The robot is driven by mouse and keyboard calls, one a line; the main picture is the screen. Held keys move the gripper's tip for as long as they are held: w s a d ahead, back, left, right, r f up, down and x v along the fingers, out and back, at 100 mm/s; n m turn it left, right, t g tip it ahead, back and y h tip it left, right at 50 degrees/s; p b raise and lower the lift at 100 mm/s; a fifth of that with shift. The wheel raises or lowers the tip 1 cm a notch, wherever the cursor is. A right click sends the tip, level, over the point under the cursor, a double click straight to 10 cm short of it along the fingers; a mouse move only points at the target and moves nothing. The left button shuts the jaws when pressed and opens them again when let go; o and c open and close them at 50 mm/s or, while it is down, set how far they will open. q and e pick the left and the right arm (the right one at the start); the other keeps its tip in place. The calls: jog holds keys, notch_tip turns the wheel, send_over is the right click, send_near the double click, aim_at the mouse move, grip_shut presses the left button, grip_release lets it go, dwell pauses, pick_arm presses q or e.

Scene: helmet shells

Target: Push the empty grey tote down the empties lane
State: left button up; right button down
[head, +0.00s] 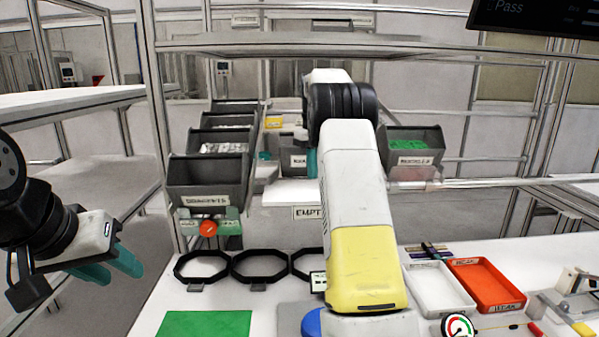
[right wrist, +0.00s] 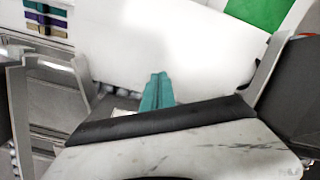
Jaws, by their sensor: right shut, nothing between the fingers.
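A grey tote (head: 289,144) with a white label stands at the back of the white empties lane (head: 290,192), partly hidden behind my right arm. I cannot see whether it is empty. A sign beginning "EMPT" (head: 307,212) hangs at the lane's front edge. My right gripper (head: 311,162) reaches over the lane at the tote's right front; I cannot tell whether it touches. Its teal fingers are shut together with nothing between them, also seen in the right wrist view (right wrist: 157,92) over a white surface. My left gripper (head: 112,268) hangs at the left, fingers apart and empty.
Grey bins (head: 208,178) step back left of the lane; a bin with green parts (head: 411,147) stands to its right. Black octagonal rings (head: 201,266), a green mat (head: 205,324), a white tray (head: 438,290) and a red tray (head: 487,284) lie on the table below.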

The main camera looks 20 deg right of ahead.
notch_tip(320, 180, up, 8)
jog(key=s, duration=0.3)
jog(key=shift+a, duration=0.4)
jog(key=s+a+r+m+t+y, duration=0.1)
jog(key=s+a+r+t, duration=0.1)
jog(key=s+a, duration=0.35)
jog(key=s+a+r+t, duration=0.1)
jog(key=s+a+r, duration=0.1)
jog(key=s, duration=0.7)
jog(key=s+a+f+t, duration=0.1)
jog(key=s+a+f, duration=0.1)
jog(key=s, duration=0.4)
jog(key=s+a+f+m+t, duration=0.1)
jog(key=s+a+f, duration=0.2)
jog(key=s+f, duration=0.2)
jog(key=s+a+f+t+y, duration=0.1)
jog(key=s+a+f, duration=0.1)
jog(key=s+f, duration=0.2)
jog(key=s, duration=0.3)
jog(key=shift+s+a, duration=0.15)
jog(key=shift+a, duration=0.25)
dwell(1.5)
